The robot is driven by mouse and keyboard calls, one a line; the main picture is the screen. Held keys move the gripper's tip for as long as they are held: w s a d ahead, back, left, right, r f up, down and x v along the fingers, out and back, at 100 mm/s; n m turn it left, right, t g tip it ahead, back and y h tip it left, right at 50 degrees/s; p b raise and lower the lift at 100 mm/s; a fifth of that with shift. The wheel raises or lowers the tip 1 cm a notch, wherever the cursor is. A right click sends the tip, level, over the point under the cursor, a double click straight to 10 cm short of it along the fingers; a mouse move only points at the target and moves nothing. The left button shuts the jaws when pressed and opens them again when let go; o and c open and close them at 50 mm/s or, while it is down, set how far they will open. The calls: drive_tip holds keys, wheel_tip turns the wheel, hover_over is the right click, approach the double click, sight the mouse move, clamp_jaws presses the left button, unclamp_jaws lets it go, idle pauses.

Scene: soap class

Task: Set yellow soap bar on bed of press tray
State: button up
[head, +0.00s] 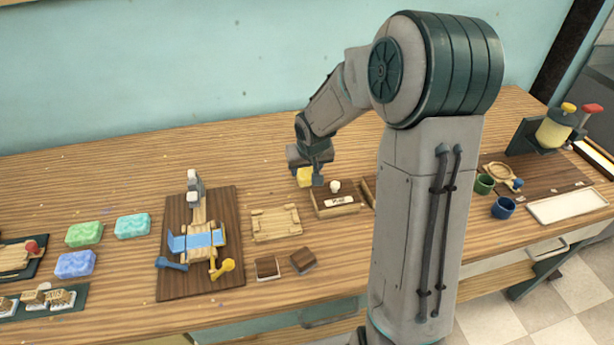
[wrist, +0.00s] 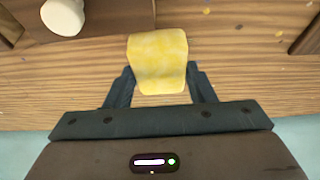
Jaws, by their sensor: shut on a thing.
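The yellow soap bar (head: 305,177) is between the fingers of my gripper (head: 311,178), above the back part of the bench. In the wrist view the soap bar (wrist: 158,60) sits between the two dark fingers of my gripper (wrist: 160,88), which are shut on it. A light wooden tray (head: 276,223) with raised end bars lies to the left and in front of the gripper, its bed bare. A dark board to its left carries a press-like device (head: 198,238) with a blue sheet. I cannot tell for sure which of these is the press tray.
A wooden box (head: 336,205) with a label and a white knob stands just right of the gripper. Two small brown blocks (head: 268,268) lie in front of the tray. Green and blue soap blocks (head: 132,225) lie at left. The back of the bench is clear.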

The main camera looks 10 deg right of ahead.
sight(308, 173)
drive_tip(key=shift+f, duration=1.55)
drive_tip(key=shift+f, duration=0.1)
drive_tip(key=o, duration=0.6)
drive_tip(key=shift+f+b, duration=0.1)
drive_tip(key=shift+b, duration=0.25)
drive_tip(key=o, duration=0.4)
drive_tip(key=shift+r, duration=0.2)
